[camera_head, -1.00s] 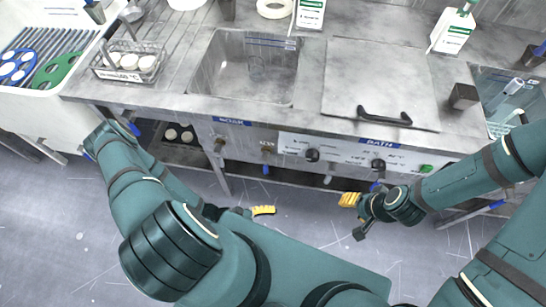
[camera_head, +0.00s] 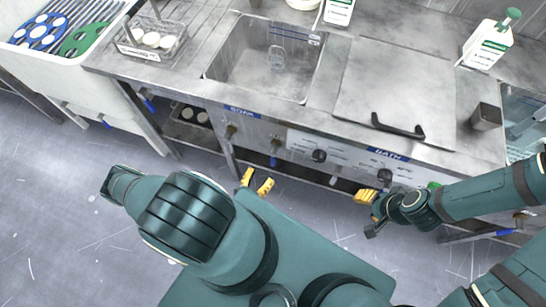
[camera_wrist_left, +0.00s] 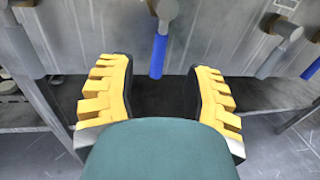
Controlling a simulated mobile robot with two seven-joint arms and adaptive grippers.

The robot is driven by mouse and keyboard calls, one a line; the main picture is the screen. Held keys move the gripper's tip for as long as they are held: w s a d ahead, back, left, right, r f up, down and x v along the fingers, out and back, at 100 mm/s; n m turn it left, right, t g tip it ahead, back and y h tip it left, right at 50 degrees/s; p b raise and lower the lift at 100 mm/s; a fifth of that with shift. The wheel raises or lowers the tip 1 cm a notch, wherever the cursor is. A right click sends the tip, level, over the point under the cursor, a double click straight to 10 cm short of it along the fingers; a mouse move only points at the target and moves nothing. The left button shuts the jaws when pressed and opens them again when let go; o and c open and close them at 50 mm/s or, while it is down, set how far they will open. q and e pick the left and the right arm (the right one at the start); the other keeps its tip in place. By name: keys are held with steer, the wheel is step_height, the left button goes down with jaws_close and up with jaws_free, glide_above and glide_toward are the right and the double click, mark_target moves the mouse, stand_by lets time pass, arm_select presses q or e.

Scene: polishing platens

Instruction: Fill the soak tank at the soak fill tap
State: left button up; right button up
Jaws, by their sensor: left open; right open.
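The soak tank (camera_head: 262,62) is an open steel basin in the counter; a ring-shaped mark shows on its floor, and I cannot make out water. The SOAK label (camera_head: 243,112) is on the front panel below it. Two taps (camera_head: 231,131) (camera_head: 275,146) stick out there; which is the fill tap is unclear. My left gripper (camera_head: 257,182) is open and empty, low before the panel. In the left wrist view, a blue tap lever (camera_wrist_left: 159,56) hangs beyond the gap between its yellow fingers (camera_wrist_left: 159,95), untouched. My right gripper (camera_head: 367,196) is open beside the bath's front.
The lidded bath (camera_head: 395,85) with a black handle (camera_head: 397,126) is right of the tank. A wire basket (camera_head: 150,40) with white discs stands left of it. The floor (camera_head: 60,220) in front is clear.

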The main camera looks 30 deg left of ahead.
mark_target(271, 160)
arm_select(q)
steer(key=w+b, duration=0.1)
steer(key=w, duration=0.7)
steer(key=shift+w+a, duration=0.15)
steer(key=shift+w, duration=0.05)
steer(key=shift+c, duration=0.4)
jaws_close()
